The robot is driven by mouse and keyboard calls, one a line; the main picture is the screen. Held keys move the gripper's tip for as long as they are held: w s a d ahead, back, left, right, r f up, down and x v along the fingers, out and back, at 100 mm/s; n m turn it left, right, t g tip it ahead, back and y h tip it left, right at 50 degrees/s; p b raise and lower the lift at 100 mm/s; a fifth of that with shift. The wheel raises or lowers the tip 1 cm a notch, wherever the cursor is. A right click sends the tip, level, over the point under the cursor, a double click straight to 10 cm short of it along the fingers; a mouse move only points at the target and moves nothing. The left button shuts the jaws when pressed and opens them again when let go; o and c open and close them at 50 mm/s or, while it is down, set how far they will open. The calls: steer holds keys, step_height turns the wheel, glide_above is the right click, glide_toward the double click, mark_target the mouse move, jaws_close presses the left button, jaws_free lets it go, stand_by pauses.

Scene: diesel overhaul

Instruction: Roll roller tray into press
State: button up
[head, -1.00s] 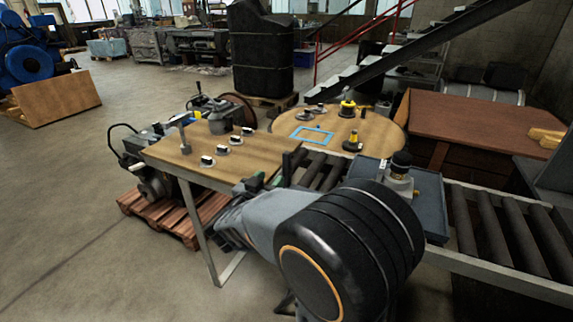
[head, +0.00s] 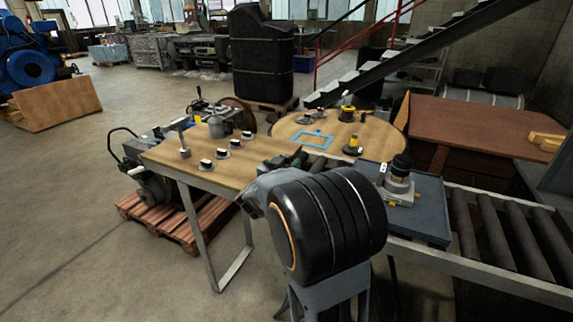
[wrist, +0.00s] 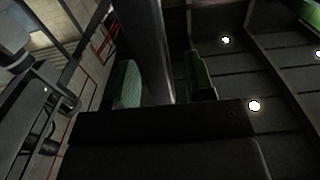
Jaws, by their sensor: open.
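The roller tray (head: 432,222), a shallow blue-grey tray, sits on the roller conveyor. It carries a grey metal unit with a black cap (head: 400,178). My arm covers the tray's left front part in the head view. My gripper is mostly hidden there behind my own arm joint. In the wrist view my gripper (wrist: 162,82) is open, with its two green-padded fingers apart. A grey post-like bar (wrist: 148,45) passes between or behind the fingers; I cannot tell which, or whether they touch it. I cannot make out the press for certain.
Conveyor rollers (head: 490,235) run bare to the right of the tray. A wooden table (head: 205,165) with small parts stands left, and a round table (head: 370,135) stands behind. A brown bench (head: 470,125) and a grey structure (head: 556,180) are at right.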

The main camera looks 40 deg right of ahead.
jaws_close()
stand_by(0.3)
steer(key=shift+a, duration=0.1)
